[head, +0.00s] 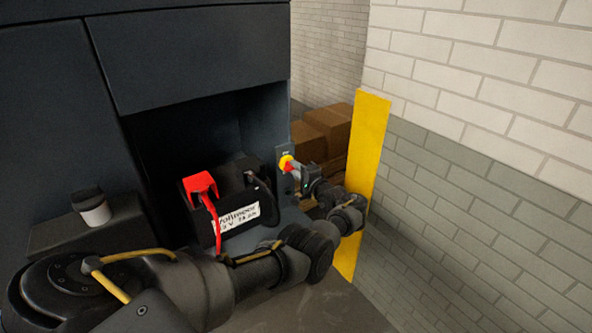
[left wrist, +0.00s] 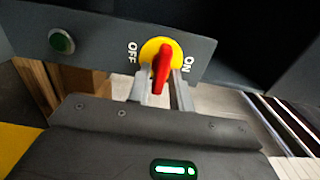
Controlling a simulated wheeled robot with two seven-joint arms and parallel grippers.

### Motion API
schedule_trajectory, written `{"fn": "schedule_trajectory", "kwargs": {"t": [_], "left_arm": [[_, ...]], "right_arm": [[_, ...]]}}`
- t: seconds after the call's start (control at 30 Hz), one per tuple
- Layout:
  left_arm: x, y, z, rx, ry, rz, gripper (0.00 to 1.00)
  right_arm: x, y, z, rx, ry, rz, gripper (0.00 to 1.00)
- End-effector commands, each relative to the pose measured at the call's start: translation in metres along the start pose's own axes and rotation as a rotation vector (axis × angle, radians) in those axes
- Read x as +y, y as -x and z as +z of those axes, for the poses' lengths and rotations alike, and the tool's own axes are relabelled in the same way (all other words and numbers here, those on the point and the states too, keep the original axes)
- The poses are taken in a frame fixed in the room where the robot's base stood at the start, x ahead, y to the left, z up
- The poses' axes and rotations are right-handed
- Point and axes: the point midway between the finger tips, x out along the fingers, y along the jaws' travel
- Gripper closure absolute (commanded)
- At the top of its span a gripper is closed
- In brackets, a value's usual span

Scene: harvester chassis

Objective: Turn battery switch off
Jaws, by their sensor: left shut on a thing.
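The battery switch (head: 285,162) sits on a grey panel at the right side of the machine's opening in the head view. In the left wrist view it has a yellow round base and a red handle (left wrist: 162,68). The label OFF is to its left and ON to its right. The handle stands nearly upright in this view, between the two labels. My left gripper (left wrist: 160,88) has one finger on each side of the handle and is shut on it. In the head view the left gripper (head: 295,172) reaches the switch from the right. My right gripper is not in view.
A battery (head: 240,219) with a red terminal cover and red cable stands in the opening. A lidded cup (head: 91,208) is on a ledge at left. Cardboard boxes (head: 328,130) and a yellow post (head: 366,140) stand behind.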

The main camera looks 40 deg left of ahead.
Motion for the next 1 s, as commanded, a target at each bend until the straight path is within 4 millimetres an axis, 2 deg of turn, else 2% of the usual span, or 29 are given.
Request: {"fn": "schedule_trajectory", "kwargs": {"t": [0.13,0.17,0.23,0.5,0.63,1.0], "left_arm": [[0.001,0.000,0.000,0.000,-0.002,0.002,1.00],[0.001,0.000,0.000,0.000,-0.002,0.002,0.74],[0.001,0.000,0.000,0.000,-0.001,0.002,0.65],[0.000,0.001,0.000,0.000,0.000,0.001,0.65],[0.000,0.010,-0.001,0.002,0.000,0.001,0.65],[0.002,0.080,-0.001,0.002,0.000,0.002,0.65]], "right_arm": [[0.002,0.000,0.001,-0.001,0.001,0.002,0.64],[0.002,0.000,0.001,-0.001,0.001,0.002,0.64],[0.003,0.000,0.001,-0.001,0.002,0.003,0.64],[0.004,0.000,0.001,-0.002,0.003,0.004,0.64],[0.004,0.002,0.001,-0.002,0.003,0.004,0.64],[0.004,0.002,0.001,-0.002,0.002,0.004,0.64]]}}
